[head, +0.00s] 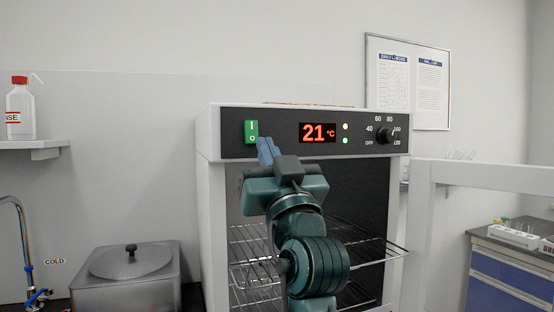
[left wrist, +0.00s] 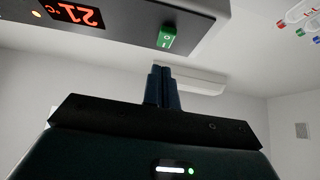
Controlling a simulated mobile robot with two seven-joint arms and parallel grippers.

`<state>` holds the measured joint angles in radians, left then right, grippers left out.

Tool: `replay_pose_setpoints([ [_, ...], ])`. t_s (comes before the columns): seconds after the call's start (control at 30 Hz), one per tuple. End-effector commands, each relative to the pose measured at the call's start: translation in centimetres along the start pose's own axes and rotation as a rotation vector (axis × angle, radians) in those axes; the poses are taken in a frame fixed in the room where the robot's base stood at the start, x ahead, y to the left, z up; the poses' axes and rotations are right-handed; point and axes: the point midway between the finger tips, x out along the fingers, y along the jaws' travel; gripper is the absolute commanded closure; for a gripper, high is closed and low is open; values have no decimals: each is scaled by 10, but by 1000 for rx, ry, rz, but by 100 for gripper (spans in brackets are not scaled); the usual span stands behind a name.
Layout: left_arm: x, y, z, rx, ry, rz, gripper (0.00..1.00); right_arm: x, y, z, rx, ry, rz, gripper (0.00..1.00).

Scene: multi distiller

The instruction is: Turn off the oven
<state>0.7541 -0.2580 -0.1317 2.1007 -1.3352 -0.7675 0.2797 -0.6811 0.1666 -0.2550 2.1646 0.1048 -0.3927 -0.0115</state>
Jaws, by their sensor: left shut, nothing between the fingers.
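The oven (head: 205,180) stands in the middle of the head view with its door (head: 480,174) open to the right. Its black top panel has a green rocker switch (head: 251,132) at the left, a red display (head: 317,132) reading 21 °C, two lit lamps and a round dial (head: 385,134) at the right. My left gripper (head: 267,150) is shut and empty, with its blue fingertips just below and right of the switch. In the left wrist view the fingers (left wrist: 162,86) are together, below the green switch (left wrist: 166,38), with a visible gap. My right gripper is out of view.
Wire racks (head: 250,256) sit inside the oven. A steel bath (head: 130,275) with a lid stands at the left, by a tap (head: 25,240). A shelf with a red-capped bottle (head: 20,108) is above. A blue-drawered bench (head: 510,275) stands at the right.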

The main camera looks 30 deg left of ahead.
Motion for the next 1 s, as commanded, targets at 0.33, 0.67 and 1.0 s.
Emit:
replay_pose_setpoints([
  [0.33,33,0,26,1,-1,0,100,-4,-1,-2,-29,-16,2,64],
  [0.67,34,0,29,-1,-1,0,100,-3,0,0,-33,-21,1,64],
  [1.0,33,0,44,1,74,-2,100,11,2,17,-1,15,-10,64],
])
